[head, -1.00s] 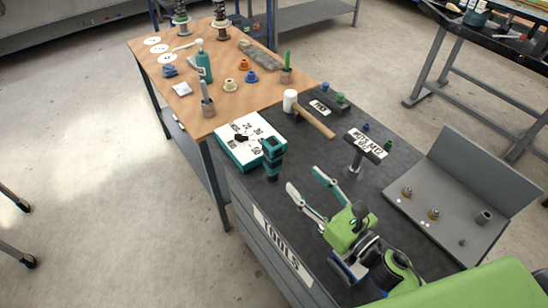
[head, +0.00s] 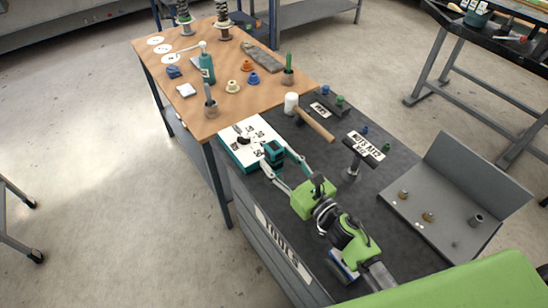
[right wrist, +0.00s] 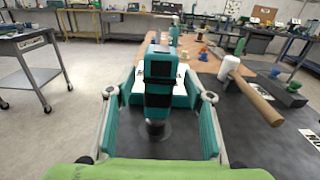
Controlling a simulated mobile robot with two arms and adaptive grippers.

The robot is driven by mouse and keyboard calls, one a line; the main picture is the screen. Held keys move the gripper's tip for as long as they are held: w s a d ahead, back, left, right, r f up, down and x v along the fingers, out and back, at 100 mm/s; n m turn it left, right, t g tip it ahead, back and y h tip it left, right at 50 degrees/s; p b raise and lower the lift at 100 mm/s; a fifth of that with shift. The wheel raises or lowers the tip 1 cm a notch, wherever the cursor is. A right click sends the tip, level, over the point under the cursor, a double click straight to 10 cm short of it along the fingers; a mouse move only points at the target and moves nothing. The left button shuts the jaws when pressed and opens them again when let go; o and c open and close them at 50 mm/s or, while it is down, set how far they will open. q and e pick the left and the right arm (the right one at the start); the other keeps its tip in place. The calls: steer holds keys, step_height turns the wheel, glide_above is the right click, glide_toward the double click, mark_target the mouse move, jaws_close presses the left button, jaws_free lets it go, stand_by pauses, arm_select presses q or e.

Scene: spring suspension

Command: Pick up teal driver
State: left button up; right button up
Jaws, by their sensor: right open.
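The teal driver (head: 273,150) stands upright on the dark tool bench, just in front of the white and teal case (head: 240,155). In the right wrist view the driver (right wrist: 158,85) stands in the middle, between the two fingers. My right gripper (head: 275,168) is open, with a teal-lined finger on each side of the driver. In the right wrist view the right gripper (right wrist: 157,112) shows clear gaps between both fingers and the driver. The driver's lower part is partly hidden by the gripper in the head view. My left gripper is not in view.
A white-headed mallet (head: 308,116) lies right of the case. A labelled sign on a stand (head: 366,148) rises right of my right arm. A grey angled tray (head: 440,205) holds small parts. A wooden table (head: 215,75) adjoins behind, carrying bottles and small parts.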

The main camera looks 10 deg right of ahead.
mark_target(279, 152)
steer(key=shift+x, duration=1.35)
steer(key=c, duration=1.4)
jaws_close()
steer(key=shift+r, duration=0.1)
steer(key=shift+r+p, duration=0.35)
steer(key=shift+r, duration=0.15)
step_height(279, 152, up, 2)
steer(key=shift+r+p, duration=0.2)
steer(key=shift+p, duration=0.15)
steer(key=s+a+r+p, duration=0.1)
steer(key=s+a+r, duration=0.8)
steer(key=s, duration=0.1)
steer(key=shift+s+r, duration=0.3)
steer(key=shift+a, duration=0.1)
